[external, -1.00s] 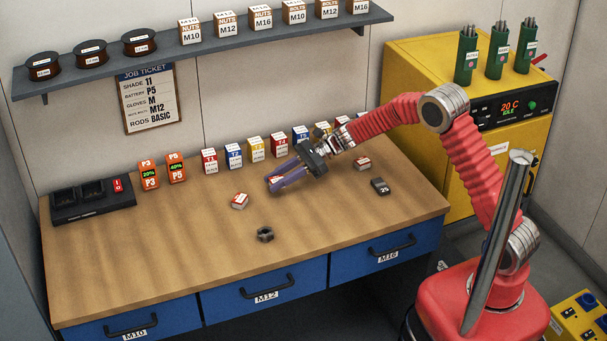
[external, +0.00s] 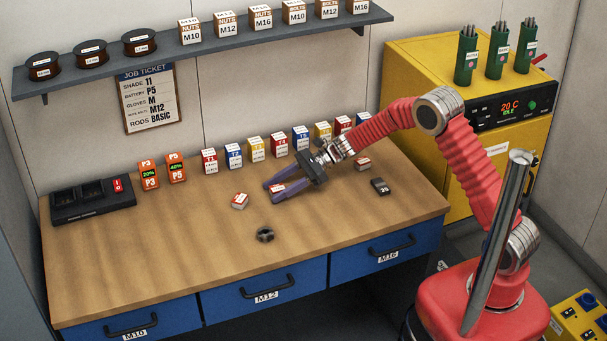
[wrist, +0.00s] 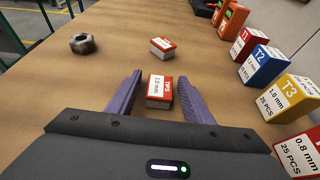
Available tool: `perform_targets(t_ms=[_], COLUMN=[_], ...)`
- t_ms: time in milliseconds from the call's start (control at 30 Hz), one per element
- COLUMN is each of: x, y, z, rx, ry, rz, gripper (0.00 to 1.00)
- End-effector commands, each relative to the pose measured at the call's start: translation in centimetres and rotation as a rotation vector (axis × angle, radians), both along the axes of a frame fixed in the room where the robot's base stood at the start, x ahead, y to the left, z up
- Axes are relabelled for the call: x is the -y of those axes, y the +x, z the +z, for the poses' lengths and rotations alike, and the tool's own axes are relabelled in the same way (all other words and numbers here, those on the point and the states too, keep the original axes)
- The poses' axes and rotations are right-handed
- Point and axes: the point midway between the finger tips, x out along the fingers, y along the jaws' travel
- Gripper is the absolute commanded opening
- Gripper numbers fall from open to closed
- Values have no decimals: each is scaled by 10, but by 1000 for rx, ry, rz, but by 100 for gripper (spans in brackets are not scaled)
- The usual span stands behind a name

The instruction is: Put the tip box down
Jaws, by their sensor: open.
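A small red and white tip box (wrist: 159,88) lies flat on the bench between the two purple fingers of my gripper (wrist: 160,92) in the wrist view. Bare wood shows between the box and each finger. In the external view my gripper (external: 277,192) is low over the bench with its fingers spread, and the same tip box (external: 277,188) shows between them. A second red and white box (wrist: 162,46) lies beyond it in the wrist view; it also lies left of my gripper in the external view (external: 240,201).
A dark nut (external: 265,234) lies near the bench front. A row of upright tip boxes (external: 256,148) stands along the back. Another small box (external: 362,164) and a dark block marked 25 (external: 380,186) lie to the right. The front left of the bench (external: 140,250) is clear.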

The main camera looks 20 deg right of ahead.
Motion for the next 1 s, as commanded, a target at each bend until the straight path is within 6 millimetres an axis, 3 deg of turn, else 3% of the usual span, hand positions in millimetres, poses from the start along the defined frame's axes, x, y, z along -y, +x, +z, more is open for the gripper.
perform_targets(t_ms=[367, 1000], x=[9, 101], y=[1, 1], z=[6, 44], rx=[0, 1], ry=[0, 1], rz=[-1, -2], gripper=[46, 46])
